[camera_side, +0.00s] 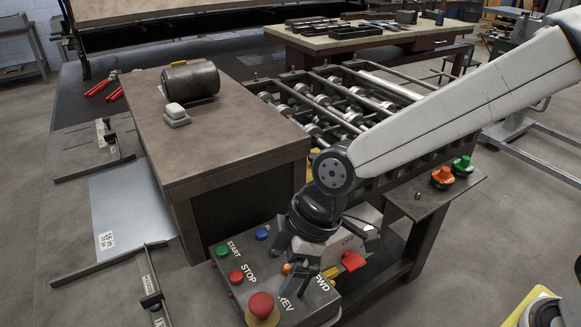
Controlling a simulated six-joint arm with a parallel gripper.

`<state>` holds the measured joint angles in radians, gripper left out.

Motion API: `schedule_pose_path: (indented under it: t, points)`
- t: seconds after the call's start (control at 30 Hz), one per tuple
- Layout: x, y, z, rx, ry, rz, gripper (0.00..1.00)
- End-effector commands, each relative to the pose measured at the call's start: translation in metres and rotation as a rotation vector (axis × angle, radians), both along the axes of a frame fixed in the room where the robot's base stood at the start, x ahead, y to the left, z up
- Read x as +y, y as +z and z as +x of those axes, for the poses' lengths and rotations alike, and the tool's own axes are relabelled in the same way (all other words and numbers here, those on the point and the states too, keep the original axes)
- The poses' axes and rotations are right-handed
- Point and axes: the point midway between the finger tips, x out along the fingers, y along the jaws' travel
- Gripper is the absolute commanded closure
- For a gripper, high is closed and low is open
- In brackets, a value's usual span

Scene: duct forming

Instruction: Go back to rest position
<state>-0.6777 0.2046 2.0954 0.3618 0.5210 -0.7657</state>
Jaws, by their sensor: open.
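My gripper (303,281) is low over the grey control panel (325,304), with its dark fingers pointing down toward the panel's middle. The fingers are open, and I see nothing between them. They hide part of the panel face, and I cannot tell if they touch it. My white arm comes in from the upper right. The panel has a green START button (222,251), a red STOP button (236,277), a blue button (262,233) and a large red mushroom button (262,306) on a yellow base. FWD and REV labels show beside my gripper.
A brown-topped table (225,145) holds a dark cylinder (190,80) and a small grey block (175,114). A roller machine (335,105) stands behind my arm. Orange (443,177) and green (462,165) knobs sit on a side shelf. Sheet metal (130,207) lies left.

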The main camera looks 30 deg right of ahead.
Motion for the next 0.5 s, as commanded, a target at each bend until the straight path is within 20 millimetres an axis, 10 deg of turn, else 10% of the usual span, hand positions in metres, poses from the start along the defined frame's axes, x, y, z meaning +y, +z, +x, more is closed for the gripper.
schedule_pose_path:
  t: [0.5]
  points:
    - [-0.157, -0.030, 0.019, 0.069, -0.564, -0.067, 0.04]
